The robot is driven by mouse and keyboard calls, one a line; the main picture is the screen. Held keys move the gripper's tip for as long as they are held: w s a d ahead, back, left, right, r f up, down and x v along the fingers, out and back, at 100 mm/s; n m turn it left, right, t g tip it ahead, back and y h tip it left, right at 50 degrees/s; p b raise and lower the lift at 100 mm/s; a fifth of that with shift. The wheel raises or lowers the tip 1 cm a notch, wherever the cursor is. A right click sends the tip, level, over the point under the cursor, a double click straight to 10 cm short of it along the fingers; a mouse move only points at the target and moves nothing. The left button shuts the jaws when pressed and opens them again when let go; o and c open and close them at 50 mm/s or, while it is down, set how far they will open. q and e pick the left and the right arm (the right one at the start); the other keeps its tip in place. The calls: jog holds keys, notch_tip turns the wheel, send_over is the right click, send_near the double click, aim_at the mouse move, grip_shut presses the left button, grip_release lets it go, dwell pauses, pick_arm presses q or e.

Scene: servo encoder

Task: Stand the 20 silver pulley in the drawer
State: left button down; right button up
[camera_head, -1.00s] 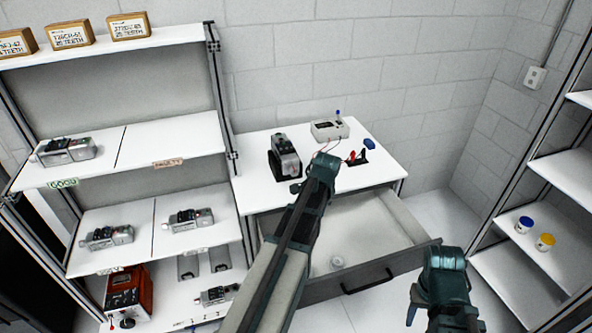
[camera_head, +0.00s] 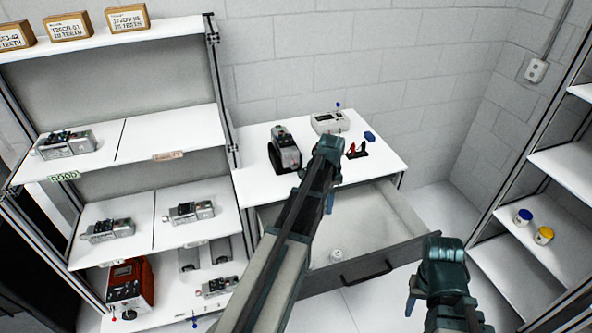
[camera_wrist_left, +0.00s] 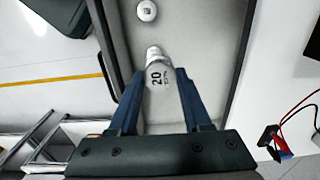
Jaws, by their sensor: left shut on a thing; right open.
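The silver pulley (camera_wrist_left: 158,76), marked "20", is between the blue fingers of my left gripper (camera_wrist_left: 160,85), which is shut on it. In the head view my left gripper (camera_head: 330,202) points down over the back part of the open drawer (camera_head: 380,228), and the arm hides the pulley there. Another small silver-white piece (camera_head: 336,255) stands in the drawer near its front; it also shows in the left wrist view (camera_wrist_left: 147,11). The held pulley appears above the drawer floor, apart from that piece. My right gripper (camera_head: 412,300) is open and empty, right of the drawer front.
The table (camera_head: 375,176) above the drawer holds a dark device on a stand (camera_head: 285,150), a grey box (camera_head: 330,122) and red and black clips (camera_head: 356,150). Shelves with servo units (camera_head: 108,230) stand left.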

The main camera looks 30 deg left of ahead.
pick_arm(q)
jog(key=w+d, duration=1.3)
jog(key=d, duration=0.5)
jog(key=shift+w, duration=0.2)
dwell(1.1)
jog(key=shift+f, duration=0.1)
dwell(0.4)
notch_tip(320, 180, down, 24)
jog(key=b, duration=2.4)
jog(key=shift+f, duration=0.2)
jog(key=shift+f+b, duration=0.2)
jog(key=shift+b, duration=0.3)
